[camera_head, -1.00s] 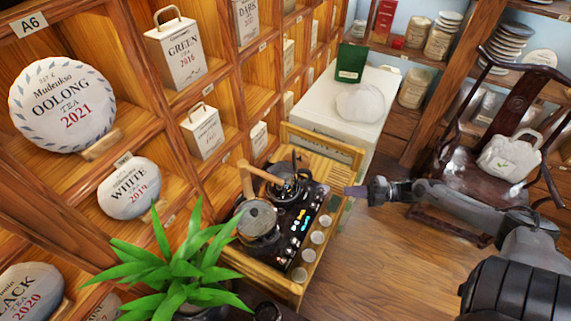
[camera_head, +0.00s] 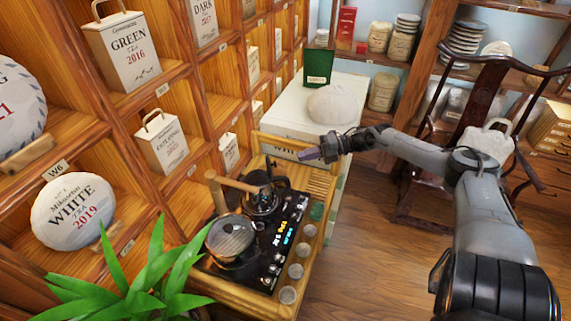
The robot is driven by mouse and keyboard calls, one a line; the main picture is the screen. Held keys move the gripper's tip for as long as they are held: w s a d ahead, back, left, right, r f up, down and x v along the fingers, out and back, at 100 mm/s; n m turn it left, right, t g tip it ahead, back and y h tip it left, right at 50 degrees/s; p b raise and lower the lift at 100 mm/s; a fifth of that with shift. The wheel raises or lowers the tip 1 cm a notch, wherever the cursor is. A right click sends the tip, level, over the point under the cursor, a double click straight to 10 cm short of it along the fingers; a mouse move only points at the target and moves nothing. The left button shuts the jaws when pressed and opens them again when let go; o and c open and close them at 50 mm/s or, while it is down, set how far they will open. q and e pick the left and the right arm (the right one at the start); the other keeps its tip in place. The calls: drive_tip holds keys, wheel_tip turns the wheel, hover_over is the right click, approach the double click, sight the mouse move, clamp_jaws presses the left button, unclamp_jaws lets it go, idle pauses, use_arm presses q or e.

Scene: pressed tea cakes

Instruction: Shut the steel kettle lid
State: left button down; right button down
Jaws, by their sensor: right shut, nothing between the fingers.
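A steel-coloured kettle (camera_head: 240,250) with a pale wooden handle (camera_head: 233,183) stands at the front of the tea station. A round grey lid (camera_head: 230,236) shows at its top; I cannot tell whether it is seated or raised. A darker kettle (camera_head: 262,200) stands just behind it. My right gripper (camera_head: 312,154) is shut and empty, pointing left, above and to the right of both kettles near the white cabinet. It touches neither kettle. My left gripper is not in view.
Several small cups (camera_head: 295,271) line the right edge of the wooden tea tray (camera_head: 318,178). A plant (camera_head: 150,275) stands in front. Shelves with tea containers (camera_head: 130,50) rise at the left. A white cabinet (camera_head: 300,107) stands behind, and open floor (camera_head: 370,270) lies right.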

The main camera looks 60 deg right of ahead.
drive_tip(key=b+x, duration=0.1)
drive_tip(key=x, duration=0.5)
drive_tip(key=shift+w+a+f, duration=0.1)
drive_tip(key=shift+w, duration=0.05)
drive_tip(key=shift+w+a+b, duration=0.2)
drive_tip(key=shift+w+b, duration=0.05)
drive_tip(key=shift+b, duration=0.05)
